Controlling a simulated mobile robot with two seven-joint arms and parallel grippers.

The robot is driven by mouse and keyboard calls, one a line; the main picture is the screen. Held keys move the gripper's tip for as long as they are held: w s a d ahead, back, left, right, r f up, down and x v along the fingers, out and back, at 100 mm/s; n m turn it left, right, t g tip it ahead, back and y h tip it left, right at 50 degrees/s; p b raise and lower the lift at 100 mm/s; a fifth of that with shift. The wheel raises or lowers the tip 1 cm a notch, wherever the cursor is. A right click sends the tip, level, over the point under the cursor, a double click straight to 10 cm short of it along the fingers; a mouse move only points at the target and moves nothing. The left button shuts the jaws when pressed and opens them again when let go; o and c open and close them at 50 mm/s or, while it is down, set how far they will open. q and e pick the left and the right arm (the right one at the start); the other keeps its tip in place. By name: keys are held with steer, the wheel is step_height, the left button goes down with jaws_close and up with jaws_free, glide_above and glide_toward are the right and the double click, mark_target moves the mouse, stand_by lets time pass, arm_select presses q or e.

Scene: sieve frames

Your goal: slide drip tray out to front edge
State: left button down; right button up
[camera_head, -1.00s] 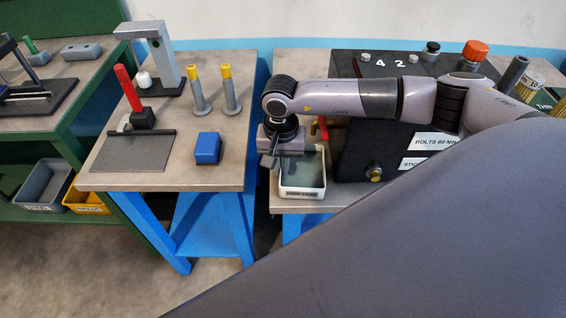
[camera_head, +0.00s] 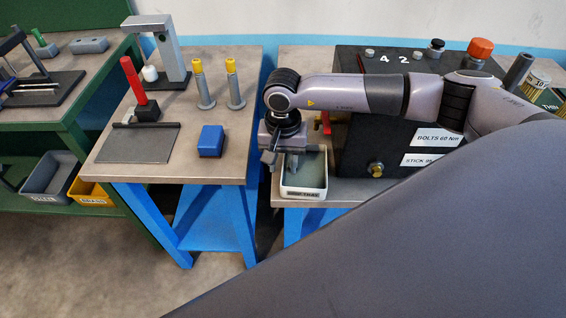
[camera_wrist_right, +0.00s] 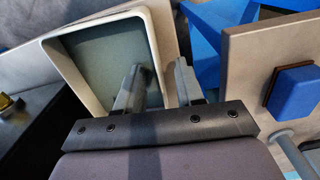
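The drip tray (camera_head: 304,194) is a white, open box with a greenish-grey floor and a label on its front. It sits at the front of the right bench, left of the black machine. My right gripper (camera_head: 281,162) is over the tray's left side, pointing down. In the right wrist view the tray (camera_wrist_right: 100,20) lies ahead. There my right gripper (camera_wrist_right: 158,82) has its fingers apart, one inside the tray and one outside, with the tray wall between them. They do not look closed on the wall. My left gripper is not in view.
The black machine (camera_head: 352,150) with a brass knob (camera_head: 376,169) stands right of the tray. The left bench (camera_head: 232,150) holds a blue block (camera_head: 211,140) and several fixtures. A gap separates the benches. The tray's front side is close to the bench edge.

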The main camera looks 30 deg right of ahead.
step_height(320, 180, up, 6)
steer(key=shift+r+b, duration=0.2)
steer(key=shift+b, duration=0.2)
steer(key=shift+f, duration=0.1)
